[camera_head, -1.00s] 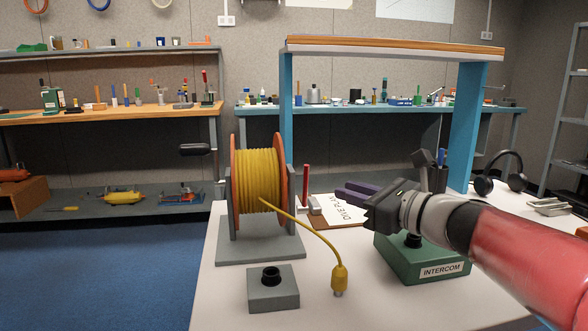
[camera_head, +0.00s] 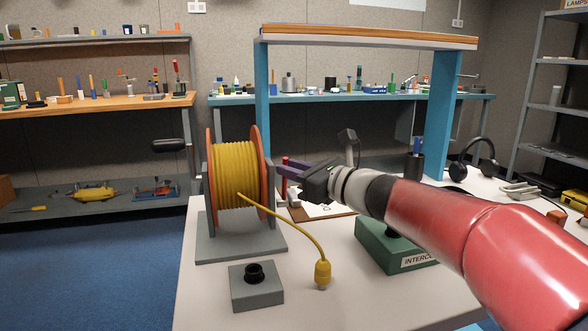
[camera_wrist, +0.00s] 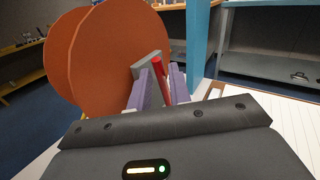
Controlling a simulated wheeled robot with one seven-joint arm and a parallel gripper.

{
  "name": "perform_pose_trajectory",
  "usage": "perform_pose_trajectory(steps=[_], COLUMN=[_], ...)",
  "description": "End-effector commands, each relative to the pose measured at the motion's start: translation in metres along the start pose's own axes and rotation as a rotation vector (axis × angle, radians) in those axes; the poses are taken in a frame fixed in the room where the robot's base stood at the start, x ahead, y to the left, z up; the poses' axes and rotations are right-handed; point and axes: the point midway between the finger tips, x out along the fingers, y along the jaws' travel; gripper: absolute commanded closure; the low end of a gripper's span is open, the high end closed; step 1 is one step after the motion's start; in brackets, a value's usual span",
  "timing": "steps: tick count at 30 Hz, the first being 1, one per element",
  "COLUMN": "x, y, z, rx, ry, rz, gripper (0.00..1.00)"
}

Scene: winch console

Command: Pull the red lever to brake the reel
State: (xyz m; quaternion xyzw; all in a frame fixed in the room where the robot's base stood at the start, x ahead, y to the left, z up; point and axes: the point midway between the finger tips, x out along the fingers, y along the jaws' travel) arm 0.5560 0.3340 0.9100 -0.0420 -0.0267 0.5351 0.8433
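The red lever (camera_head: 284,186) stands upright just right of the cable reel (camera_head: 237,177), which is wound with yellow cable between orange discs. My gripper (camera_head: 284,168) reaches in from the right, and its purple fingers overlap the lever in the head view. In the wrist view the red lever (camera_wrist: 161,76) shows between the two fingers of my gripper (camera_wrist: 164,80), which are apart on either side of it. I cannot tell whether either finger touches it. The reel's orange discs (camera_wrist: 112,55) fill the upper left there. The lever's base is partly hidden.
A grey socket box (camera_head: 256,287) and a yellow cable plug (camera_head: 322,272) are in front of the reel. The green intercom box (camera_head: 385,247) sits under my arm. A blue post (camera_head: 262,110) rises behind the lever. A clipboard (camera_head: 322,212) lies close by.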

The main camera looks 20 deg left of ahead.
Motion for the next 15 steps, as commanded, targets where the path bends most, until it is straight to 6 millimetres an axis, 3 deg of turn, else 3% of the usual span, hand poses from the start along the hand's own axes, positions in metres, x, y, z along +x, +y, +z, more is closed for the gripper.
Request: perform_pose_trajectory(steps=[2, 6, 15], x=[-0.0002, -0.0003, -0.0005], y=[0.0000, 0.0001, 0.0001], z=[0.0000, 0.0000, -0.0005], rx=[0.000, 0.000, -0.001], ry=[0.000, 0.000, 0.000], rz=[0.000, 0.000, 0.000], gripper=[0.81, 1.00, 1.00])
